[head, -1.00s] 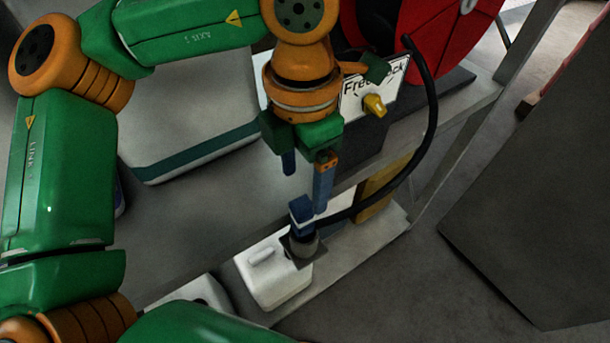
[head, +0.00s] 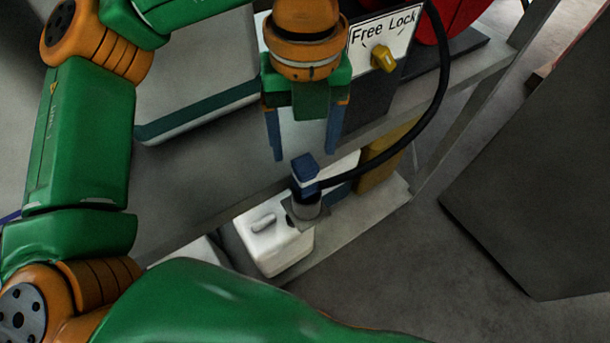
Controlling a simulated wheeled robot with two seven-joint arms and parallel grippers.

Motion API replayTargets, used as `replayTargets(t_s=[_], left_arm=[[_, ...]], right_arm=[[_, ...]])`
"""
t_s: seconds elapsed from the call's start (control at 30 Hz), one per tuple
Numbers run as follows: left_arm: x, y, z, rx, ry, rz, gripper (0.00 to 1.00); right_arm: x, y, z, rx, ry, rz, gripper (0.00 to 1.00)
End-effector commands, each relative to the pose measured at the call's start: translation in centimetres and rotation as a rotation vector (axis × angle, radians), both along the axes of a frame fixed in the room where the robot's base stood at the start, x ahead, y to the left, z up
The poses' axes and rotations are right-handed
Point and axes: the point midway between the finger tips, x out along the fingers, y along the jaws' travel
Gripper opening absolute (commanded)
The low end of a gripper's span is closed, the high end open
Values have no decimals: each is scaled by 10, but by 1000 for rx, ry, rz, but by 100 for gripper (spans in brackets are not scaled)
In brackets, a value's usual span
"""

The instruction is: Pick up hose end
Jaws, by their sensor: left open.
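The hose end (head: 305,170) is a small blue block with a white band, sitting upright in a grey cup-like holder (head: 306,210) at the shelf's front edge. A black hose (head: 424,128) runs from it to the right and curves up toward the red reel. My left gripper (head: 304,150) is open, its two blue fingers pointing down. The fingertips are just above and behind the hose end in the picture, with nothing between them. My right gripper is not in view.
A red reel (head: 462,16) and a "Free Lock" sign (head: 386,33) with a yellow knob (head: 383,58) stand behind. A white jug (head: 268,243) is below the holder. A pale case (head: 196,85) is on the shelf at left. A dark panel (head: 545,190) stands at right.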

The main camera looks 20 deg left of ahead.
Motion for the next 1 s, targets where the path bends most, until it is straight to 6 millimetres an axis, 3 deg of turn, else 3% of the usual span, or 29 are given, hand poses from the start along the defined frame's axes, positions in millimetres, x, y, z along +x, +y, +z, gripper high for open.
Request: replayTargets(t_s=[0.1, 0.2, 0.37, 0.47, 0.6, 0.83, 0.87, 1.0], left_arm=[[-3, 0, -21, -4, -1, 252, 72], [-3, 0, -27, -7, -4, 348, 72], [-3, 0, -47, -6, -1, 361, 72], [-2, -1, -65, -4, 2, 360, 72], [-1, -2, -91, -6, -1, 361, 72], [0, -2, -96, -8, -5, 360, 72], [0, -2, -96, -8, -5, 360, 67], [0, -2, -96, -8, -5, 360, 29]], right_arm=[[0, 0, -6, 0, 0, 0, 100], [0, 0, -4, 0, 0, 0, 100], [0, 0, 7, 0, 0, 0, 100], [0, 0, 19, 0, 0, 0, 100], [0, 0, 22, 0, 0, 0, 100], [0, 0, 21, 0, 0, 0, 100], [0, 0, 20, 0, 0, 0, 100], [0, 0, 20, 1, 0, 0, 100]])
